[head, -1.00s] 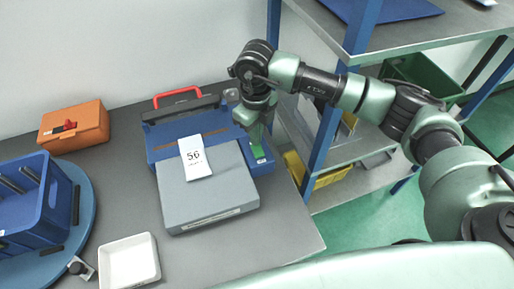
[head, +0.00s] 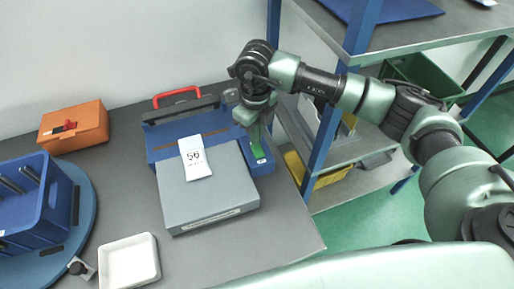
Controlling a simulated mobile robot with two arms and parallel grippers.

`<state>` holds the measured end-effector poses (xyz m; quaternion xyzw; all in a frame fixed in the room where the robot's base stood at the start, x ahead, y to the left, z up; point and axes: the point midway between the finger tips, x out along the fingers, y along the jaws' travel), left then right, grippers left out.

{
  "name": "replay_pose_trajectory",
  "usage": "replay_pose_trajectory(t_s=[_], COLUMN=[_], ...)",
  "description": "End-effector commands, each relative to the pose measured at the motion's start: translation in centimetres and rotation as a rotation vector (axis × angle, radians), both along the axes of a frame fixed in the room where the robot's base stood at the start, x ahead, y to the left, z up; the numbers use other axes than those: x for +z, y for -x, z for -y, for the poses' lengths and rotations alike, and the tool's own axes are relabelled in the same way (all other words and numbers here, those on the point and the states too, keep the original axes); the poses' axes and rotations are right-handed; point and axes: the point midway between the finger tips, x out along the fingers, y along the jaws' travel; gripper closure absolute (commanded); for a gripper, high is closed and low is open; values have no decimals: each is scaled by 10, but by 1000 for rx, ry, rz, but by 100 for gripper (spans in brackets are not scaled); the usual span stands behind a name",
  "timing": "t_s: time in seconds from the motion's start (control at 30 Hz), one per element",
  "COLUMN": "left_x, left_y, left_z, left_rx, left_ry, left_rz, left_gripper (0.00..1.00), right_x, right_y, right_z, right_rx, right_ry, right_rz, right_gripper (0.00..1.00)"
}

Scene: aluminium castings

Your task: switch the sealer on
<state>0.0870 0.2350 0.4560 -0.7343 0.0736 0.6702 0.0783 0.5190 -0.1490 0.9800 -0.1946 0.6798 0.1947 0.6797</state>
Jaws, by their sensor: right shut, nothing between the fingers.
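The sealer (head: 162,150) is a blue machine with a red handle (head: 177,93) raised at its back and a grey plate in front. On its right side is a blue housing (head: 263,167) with a small light label. My right gripper (head: 257,150) points down over this housing, shut and empty, its green fingertips at or just above the top face. I cannot tell whether they touch it. Any switch there is hidden or too small to make out. My left gripper is not in view.
A card marked 56 (head: 194,158) lies on the grey plate (head: 209,200). A white tray (head: 152,262), a blue crate (head: 50,215) on a round turntable and an orange box (head: 90,122) stand to the left. A blue-posted shelf rack (head: 320,140) stands right of the table.

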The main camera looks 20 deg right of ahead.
Motion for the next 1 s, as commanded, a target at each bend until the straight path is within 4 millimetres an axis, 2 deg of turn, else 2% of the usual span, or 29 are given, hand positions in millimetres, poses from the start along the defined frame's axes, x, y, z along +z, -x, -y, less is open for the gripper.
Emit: replay_pose_trajectory(t_s=[1.0], left_x=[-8], left_y=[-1], left_z=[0], left_rx=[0], left_ry=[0], left_rz=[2], left_gripper=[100], right_x=[-9], right_y=[0], right_z=[0], right_rx=[0], right_ry=[0], right_rz=[0], right_gripper=[100])
